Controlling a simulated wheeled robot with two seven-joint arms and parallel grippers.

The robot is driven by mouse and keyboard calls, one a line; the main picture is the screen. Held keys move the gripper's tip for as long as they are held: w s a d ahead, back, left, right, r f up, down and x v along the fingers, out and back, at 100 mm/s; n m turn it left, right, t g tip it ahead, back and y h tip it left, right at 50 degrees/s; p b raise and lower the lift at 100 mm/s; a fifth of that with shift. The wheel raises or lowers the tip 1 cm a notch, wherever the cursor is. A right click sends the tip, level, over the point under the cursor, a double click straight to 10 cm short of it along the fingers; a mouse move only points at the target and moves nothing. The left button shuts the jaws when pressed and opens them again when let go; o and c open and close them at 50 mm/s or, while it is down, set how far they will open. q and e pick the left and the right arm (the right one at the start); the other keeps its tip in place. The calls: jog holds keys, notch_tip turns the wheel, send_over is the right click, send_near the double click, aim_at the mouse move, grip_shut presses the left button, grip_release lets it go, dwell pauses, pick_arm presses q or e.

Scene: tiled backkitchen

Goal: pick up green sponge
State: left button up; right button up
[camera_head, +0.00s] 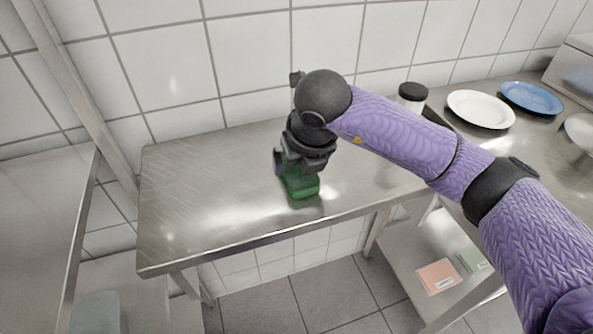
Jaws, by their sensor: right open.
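The green sponge (303,188) is on the metal table (190,212), near its front edge. My right gripper (300,172) is directly over the sponge, pointing down, with its fingers at or around the sponge's upper part. The gripper is open, and the wrist hides part of the sponge's top and far side. I cannot tell whether the fingers touch it. My left gripper does not show.
A jar with a black lid (413,91), a white plate (481,108) and a blue plate (531,97) stand at the right. A lower shelf (408,262) holds a pink item (438,276). The table's left part is clear. A tiled wall closes the back.

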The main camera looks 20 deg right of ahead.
aim_at(298, 167)
jog(key=x, duration=0.2)
jog(key=b+x, duration=0.1)
jog(key=x, duration=0.1)
jog(key=shift+w+d, duration=0.1)
jog(key=shift+w, duration=0.15)
jog(key=shift+w+f, duration=0.15)
jog(key=shift+f, duration=0.15)
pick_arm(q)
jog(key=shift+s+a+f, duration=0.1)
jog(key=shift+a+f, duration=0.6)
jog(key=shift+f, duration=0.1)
pick_arm(e)
jog(key=shift+r, duration=0.1)
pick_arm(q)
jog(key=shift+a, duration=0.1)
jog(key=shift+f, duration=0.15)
pick_arm(e)
jog(key=shift+f, duration=0.25)
jog(key=c, duration=0.7)
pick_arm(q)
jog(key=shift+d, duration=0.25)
pick_arm(e)
jog(key=c, duration=0.3)
